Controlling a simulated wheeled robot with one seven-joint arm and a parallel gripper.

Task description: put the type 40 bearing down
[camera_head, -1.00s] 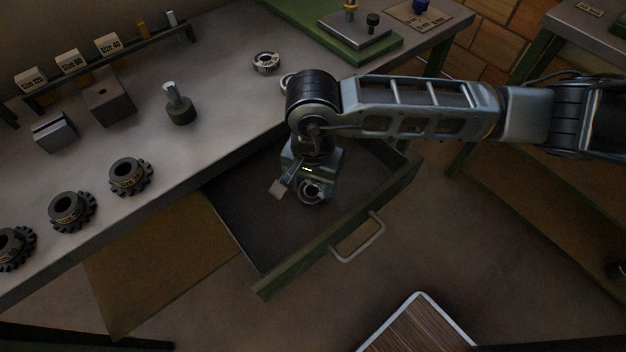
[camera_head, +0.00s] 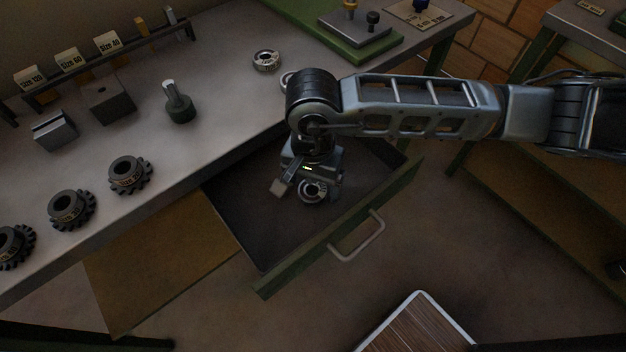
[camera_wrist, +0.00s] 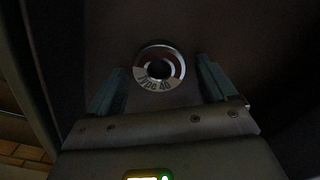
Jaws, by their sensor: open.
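The type 40 bearing (camera_head: 313,191) is a metal ring with a dark centre. It appears to lie on the dark floor of the open drawer (camera_head: 262,284). In the wrist view its label "Type 40" is readable on the bearing (camera_wrist: 159,67). My gripper (camera_wrist: 160,84) is open, with one finger to each side of the bearing and a visible gap on both sides. In the head view my gripper (camera_head: 306,187) is low in the drawer, right at the bearing, and my wrist hides part of the drawer.
The drawer front has a pale handle (camera_head: 357,237). The workbench (camera_head: 225,80) carries another bearing (camera_head: 267,61), several dark gears (camera_head: 130,175), a post on a base (camera_head: 179,103) and grey blocks. A further ring on the bench is partly hidden by my arm.

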